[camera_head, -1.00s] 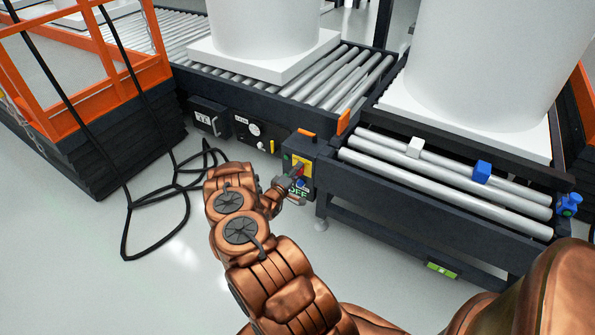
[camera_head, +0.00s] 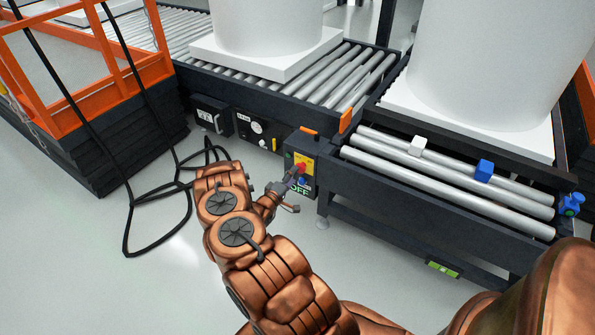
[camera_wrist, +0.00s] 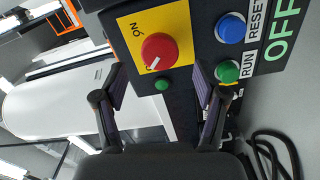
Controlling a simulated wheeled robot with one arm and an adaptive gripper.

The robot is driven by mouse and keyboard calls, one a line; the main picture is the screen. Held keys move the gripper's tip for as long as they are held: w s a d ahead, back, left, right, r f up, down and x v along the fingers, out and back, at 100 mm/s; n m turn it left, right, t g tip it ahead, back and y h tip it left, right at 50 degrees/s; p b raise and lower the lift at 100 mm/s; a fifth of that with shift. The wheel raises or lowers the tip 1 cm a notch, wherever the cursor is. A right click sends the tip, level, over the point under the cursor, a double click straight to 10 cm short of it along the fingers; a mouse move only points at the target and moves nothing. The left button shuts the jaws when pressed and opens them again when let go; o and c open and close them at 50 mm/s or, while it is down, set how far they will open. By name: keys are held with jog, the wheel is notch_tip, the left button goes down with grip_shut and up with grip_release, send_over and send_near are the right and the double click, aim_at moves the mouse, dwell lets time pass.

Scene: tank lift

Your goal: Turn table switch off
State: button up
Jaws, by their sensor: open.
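The table switch is a round red knob (camera_wrist: 159,52) on a yellow plate (camera_wrist: 178,22) marked "ON", on a dark control box. A white mark shows on the knob's lower left. My gripper (camera_wrist: 160,95) is open and empty, its two dark fingers spread below and to either side of the knob, apart from it. In the head view my gripper (camera_head: 286,193) is just in front of the control box (camera_head: 311,150), and the red knob (camera_head: 300,167) shows just above it. The "OFF" sign (camera_wrist: 284,35) is at the right of the wrist view.
A blue RESET button (camera_wrist: 230,29) and a green RUN button (camera_wrist: 227,71) sit beside the knob; the right finger is close to the green one. A small green lamp (camera_wrist: 161,85) is below the knob. Black cables (camera_head: 160,200) lie on the floor at left.

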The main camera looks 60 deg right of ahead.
jog(key=a, duration=0.7)
jog(key=shift+s, duration=0.2)
